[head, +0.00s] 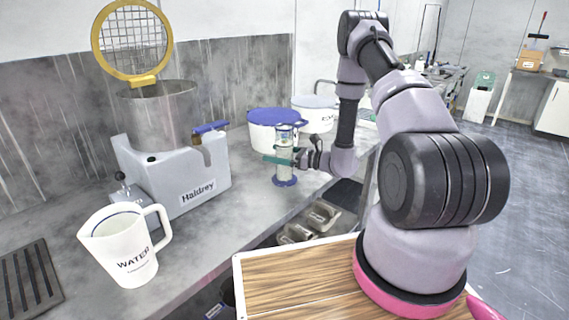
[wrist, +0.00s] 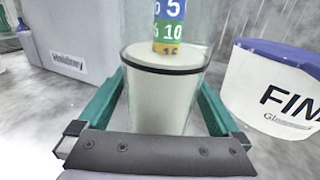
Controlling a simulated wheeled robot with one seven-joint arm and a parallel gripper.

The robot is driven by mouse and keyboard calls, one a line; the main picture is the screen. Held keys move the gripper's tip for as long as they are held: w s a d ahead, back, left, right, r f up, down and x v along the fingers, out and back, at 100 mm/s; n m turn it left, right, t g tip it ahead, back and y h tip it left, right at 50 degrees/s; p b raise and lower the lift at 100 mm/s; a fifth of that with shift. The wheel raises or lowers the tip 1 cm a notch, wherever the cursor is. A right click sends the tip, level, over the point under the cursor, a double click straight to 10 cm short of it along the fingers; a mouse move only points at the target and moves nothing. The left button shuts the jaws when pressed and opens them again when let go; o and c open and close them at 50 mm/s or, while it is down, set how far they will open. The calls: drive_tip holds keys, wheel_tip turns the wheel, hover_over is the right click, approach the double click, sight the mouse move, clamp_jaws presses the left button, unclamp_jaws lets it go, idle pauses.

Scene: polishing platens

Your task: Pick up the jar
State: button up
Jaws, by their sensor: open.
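The jar (head: 284,141) is a clear upright cylinder with pale contents and a blue base, standing on the grey counter. In the wrist view the jar (wrist: 162,95) fills the middle, with a dark band around its pale part and a coloured number strip above. My gripper (head: 281,160) is at the jar's mid-height, reaching in from the right. Its teal fingers, seen in the wrist view (wrist: 162,112), are open, one on each side of the jar. I cannot tell whether either finger touches it. The jar's base is hidden in the wrist view.
A grey Haldrey mixer (head: 180,178) and a white water jug (head: 127,250) are to the left. The counter's front edge (head: 235,246) is near.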

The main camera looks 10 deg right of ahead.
clamp_jaws()
drive_tip(key=shift+r, duration=0.1)
